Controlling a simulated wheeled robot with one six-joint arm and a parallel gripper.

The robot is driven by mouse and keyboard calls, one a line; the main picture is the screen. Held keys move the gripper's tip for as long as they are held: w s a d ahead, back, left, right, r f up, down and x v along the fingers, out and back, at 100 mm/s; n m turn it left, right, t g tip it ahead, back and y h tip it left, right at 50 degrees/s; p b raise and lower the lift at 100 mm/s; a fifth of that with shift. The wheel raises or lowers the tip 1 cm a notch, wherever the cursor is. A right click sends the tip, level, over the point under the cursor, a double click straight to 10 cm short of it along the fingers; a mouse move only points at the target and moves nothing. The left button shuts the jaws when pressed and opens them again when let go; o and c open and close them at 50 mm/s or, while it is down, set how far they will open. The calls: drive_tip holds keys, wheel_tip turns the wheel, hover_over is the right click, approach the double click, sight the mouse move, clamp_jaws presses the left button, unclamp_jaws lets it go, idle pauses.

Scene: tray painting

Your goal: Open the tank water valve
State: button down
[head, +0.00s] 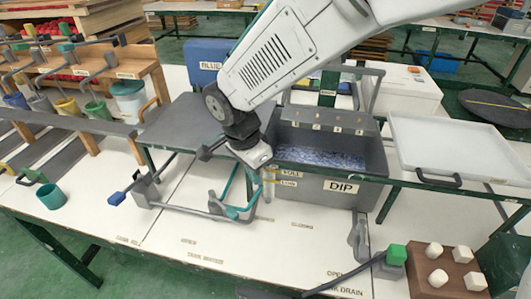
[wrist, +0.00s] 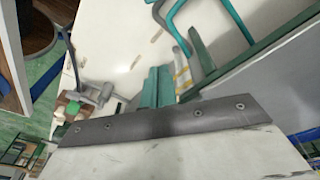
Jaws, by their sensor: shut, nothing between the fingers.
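In the head view a lever with a blue grip (head: 117,198) stands at the left of the white bench, on a grey bracket. A second lever with a green grip (head: 396,255) lies at the front right near lettering reading OPEN and DRAIN. I cannot tell for sure which one is the tank water valve; the small bench labels are mostly too small to read. My gripper (head: 253,185) is in front of the grey tank (head: 345,190) marked DIP, apart from both levers. In the wrist view its teal fingers (wrist: 156,84) are together and empty.
Teal bent bars (head: 236,206) and a grey rail stand close to my gripper; teal bars also show in the wrist view (wrist: 176,28). A block with white pegs (head: 446,272) is at the right front. A teal cup (head: 51,197) is at the left. The front middle of the bench is clear.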

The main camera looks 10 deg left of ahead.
sight(224, 207)
drive_tip(key=s+a+f+n+g+y, duration=0.1)
drive_tip(key=s+a+f+g+y, duration=0.1)
drive_tip(key=f, duration=0.6)
drive_tip(key=shift+a+f+g+y, duration=0.3)
drive_tip(key=shift+a+g+y, duration=0.3)
drive_tip(key=shift+g, duration=0.1)
drive_tip(key=shift+w+d, duration=0.1)
drive_tip(key=shift+d, duration=0.1)
